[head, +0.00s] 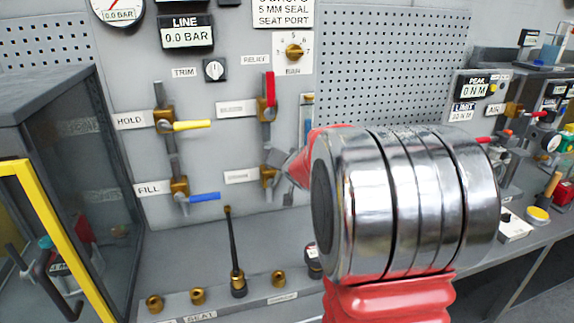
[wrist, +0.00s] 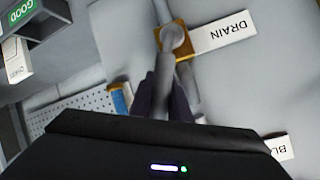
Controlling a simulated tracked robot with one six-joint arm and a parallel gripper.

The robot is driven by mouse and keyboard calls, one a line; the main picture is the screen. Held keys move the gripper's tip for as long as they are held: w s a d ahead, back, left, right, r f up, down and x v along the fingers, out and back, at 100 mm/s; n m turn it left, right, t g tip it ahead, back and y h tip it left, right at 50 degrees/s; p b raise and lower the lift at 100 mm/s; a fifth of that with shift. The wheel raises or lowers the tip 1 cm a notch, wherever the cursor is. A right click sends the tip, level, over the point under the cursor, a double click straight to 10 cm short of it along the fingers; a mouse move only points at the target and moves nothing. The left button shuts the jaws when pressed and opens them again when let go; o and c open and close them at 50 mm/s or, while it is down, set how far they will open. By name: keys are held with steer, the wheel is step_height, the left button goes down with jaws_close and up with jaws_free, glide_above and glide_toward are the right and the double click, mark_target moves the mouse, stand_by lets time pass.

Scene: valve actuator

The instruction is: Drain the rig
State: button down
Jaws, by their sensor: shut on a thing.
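The drain valve has a brass body (wrist: 181,42) beside a DRAIN label (wrist: 225,33) in the wrist view. Its grey lever (wrist: 166,72) runs from the pivot down between my fingers. My gripper (wrist: 166,90) is shut on that lever. In the head view the drain valve's brass body (head: 267,177) shows at the lower right of the panel piping. My red and silver arm covers most of the gripper and the lever there. The LINE display (head: 187,35) reads 0.0 BAR.
The HOLD valve's yellow lever (head: 192,125) and the FILL valve's blue lever (head: 204,197) lie sideways. A red lever (head: 270,88) stands upright above the drain valve. A black rod tool (head: 235,255) and brass fittings (head: 197,296) stand on the bench. A yellow-framed enclosure (head: 45,235) is at left.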

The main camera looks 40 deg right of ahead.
steer(key=shift+s+f, duration=0.15)
steer(key=shift+f, duration=0.15)
steer(key=c, duration=2)
jaws_free()
steer(key=o, duration=0.3)
steer(key=shift+r, duration=0.15)
steer(key=shift+o, duration=0.2)
steer(key=shift+r, duration=0.15)
steer(key=shift+w+r, duration=0.2)
steer(key=shift+d+f, duration=0.1)
steer(key=shift+d, duration=0.1)
steer(key=shift+f, duration=0.15)
